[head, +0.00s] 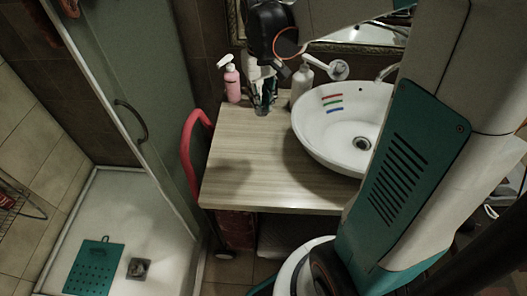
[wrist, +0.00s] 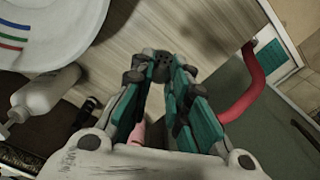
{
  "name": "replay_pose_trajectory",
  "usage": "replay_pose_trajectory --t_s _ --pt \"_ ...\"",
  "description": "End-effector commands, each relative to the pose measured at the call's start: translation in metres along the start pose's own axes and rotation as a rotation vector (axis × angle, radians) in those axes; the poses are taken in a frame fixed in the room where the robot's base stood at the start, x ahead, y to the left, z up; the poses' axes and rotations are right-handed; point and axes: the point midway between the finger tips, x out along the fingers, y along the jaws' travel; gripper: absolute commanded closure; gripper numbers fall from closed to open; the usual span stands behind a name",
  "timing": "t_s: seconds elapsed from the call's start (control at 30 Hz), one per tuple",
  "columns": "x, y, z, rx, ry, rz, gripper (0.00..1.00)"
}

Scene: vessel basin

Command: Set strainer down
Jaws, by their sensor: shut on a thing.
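My gripper (wrist: 160,75) points down over the wooden countertop (head: 250,175), to the left of the white basin. In the wrist view its fingers are closed together on a small dark piece with holes, which looks like the strainer (wrist: 164,66). In the head view my gripper (head: 264,100) is near the back of the counter, between the pink bottle and the white bottle. The strainer is hard to make out there. I cannot tell whether it touches the countertop.
The white basin (head: 312,136) with coloured stripes stands at the right. A pink pump bottle (head: 232,84) and a white bottle (head: 301,84) stand at the back. A red curved rail (head: 187,150) borders the counter's left side. The counter's front left is clear.

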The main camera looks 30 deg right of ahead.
Motion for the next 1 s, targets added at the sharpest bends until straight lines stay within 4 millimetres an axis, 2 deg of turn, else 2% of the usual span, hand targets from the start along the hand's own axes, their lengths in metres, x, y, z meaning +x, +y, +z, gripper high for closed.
replay_pose_trajectory --t_s 0.17,0.5,0.73,0.87,1.0 --pt "-0.006 0.004 0.003 -0.062 0.001 0.000 1.00" --pt "-0.005 0.004 0.004 -0.513 0.004 -0.001 1.00" --pt "-0.003 0.004 0.004 -0.688 0.005 -0.001 1.00" --pt "0.016 0.004 0.004 -0.707 0.005 -0.001 1.00" --pt "0.050 0.004 0.004 -0.706 0.005 -0.001 1.00"
